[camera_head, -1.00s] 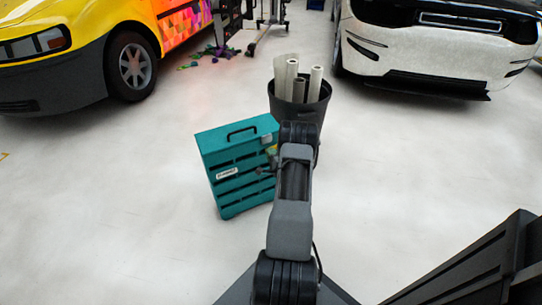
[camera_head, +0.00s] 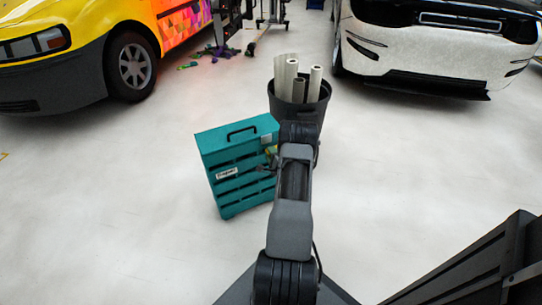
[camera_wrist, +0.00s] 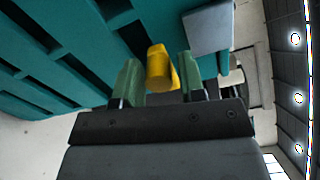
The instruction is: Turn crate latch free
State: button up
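A teal slatted crate (camera_head: 222,150) stands on the floor left of my arm. Its yellow latch (camera_wrist: 159,68) is at the crate's right side, beside a grey plate (camera_wrist: 209,29). My gripper (camera_wrist: 159,80) is open. Its two green fingertips stand one on each side of the yellow latch, with a visible gap on both sides. In the head view my gripper (camera_head: 268,160) is at the crate's right edge and is small, partly hidden by my arm. The latch is mostly covered there.
A black bin (camera_head: 317,108) with several pale rolls stands just behind the crate. A yellow van (camera_head: 85,55) is at the back left and a white car (camera_head: 420,60) at the back right. The floor left of the crate is clear.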

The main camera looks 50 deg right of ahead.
jog(key=shift+o, duration=1.1)
jog(key=shift+s+a, duration=0.1)
jog(key=p+v, duration=0.3)
jog(key=v, duration=1)
jog(key=shift+s, duration=0.25)
